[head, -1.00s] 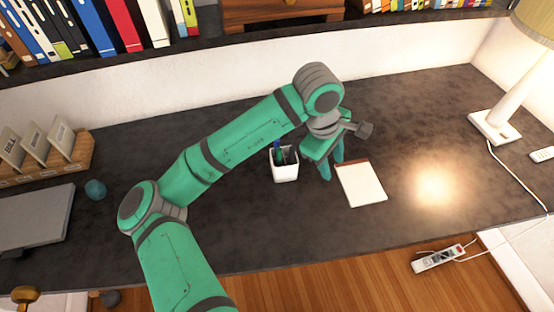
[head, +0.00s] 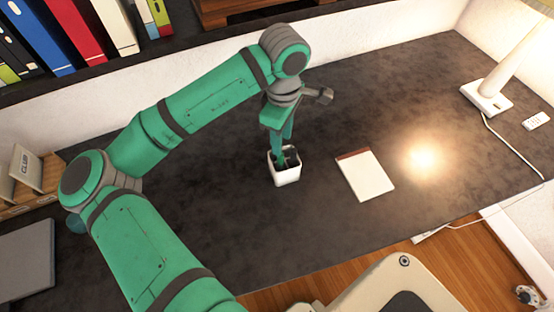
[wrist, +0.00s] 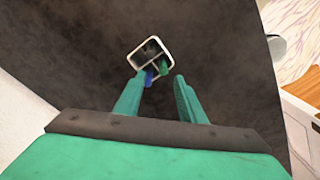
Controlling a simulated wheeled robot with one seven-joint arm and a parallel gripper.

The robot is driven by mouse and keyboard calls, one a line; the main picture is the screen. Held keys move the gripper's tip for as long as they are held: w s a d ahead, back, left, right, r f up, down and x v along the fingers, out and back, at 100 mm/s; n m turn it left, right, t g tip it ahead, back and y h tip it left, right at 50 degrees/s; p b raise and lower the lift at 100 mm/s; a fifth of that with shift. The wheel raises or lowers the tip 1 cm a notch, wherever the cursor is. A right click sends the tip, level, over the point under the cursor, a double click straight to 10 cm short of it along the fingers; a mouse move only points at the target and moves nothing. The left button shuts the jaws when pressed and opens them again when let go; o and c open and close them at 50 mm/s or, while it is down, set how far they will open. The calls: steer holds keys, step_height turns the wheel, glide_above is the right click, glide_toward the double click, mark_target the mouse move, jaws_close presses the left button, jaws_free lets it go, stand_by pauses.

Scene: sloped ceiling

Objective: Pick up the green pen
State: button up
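The green pen (wrist: 163,67) stands in a white pen cup, in its right-hand part in the wrist view. A blue pen (wrist: 149,76) is beside it, to the left. The white pen cup (head: 288,178) stands upright on the dark desk and also shows in the wrist view (wrist: 134,58). My gripper (wrist: 157,83) is open, its two teal fingers apart and pointing at the cup's near side. In the head view my gripper (head: 282,161) is over the cup and hides the pens. I cannot tell whether the fingers touch anything.
A notepad (head: 367,175) lies right of the cup on the desk (head: 330,215). A white lamp (head: 487,97) and a remote (head: 536,121) are at the far right. A shelf with binders (head: 75,40) runs along the back. A chair (head: 390,285) is at the front.

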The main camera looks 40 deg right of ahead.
mark_target(280, 158)
steer(key=f, duration=0.3)
steer(key=shift+s+a+f, duration=0.2)
steer(key=shift+s+f, duration=0.05)
steer(key=shift+w+a+f, duration=0.1)
steer(key=shift+f, duration=2.5)
jaws_close()
